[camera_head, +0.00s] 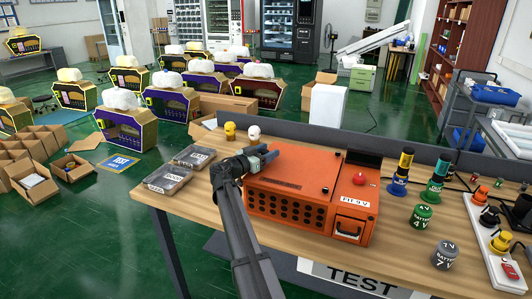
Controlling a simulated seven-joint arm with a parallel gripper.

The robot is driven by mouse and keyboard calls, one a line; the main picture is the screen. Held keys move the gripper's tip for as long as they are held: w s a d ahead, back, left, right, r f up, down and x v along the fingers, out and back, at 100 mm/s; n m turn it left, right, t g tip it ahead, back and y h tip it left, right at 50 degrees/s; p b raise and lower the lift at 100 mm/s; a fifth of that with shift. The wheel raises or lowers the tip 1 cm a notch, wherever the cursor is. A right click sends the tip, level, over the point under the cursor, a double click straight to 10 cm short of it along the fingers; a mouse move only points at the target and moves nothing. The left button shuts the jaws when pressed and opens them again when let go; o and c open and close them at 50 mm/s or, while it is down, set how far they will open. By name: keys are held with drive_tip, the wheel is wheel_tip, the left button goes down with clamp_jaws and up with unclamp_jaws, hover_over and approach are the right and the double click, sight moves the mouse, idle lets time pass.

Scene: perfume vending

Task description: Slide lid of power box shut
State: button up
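The orange power box (312,209) stands on the wooden table, with round holes and a handled panel on its front. Its flat orange lid (303,172) covers most of the top. A dark recess (364,158) shows at the top's back right, beside the lid. A red round button (360,179) sits on the right part of the top. My gripper (268,156) is at the box's upper left corner, close to the lid's left edge. I cannot tell whether it touches the lid or how far its fingers are apart.
Two lidded clear cases (166,180) lie left of the box. Yellow and white small pieces (230,131) stand behind my gripper. Battery cylinders (422,217) and a white strip with parts (490,232) are to the right. A low grey partition (342,140) runs along the table's back.

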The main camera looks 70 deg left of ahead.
drive_tip(key=v, duration=1.4)
drive_tip(key=shift+w, duration=0.1)
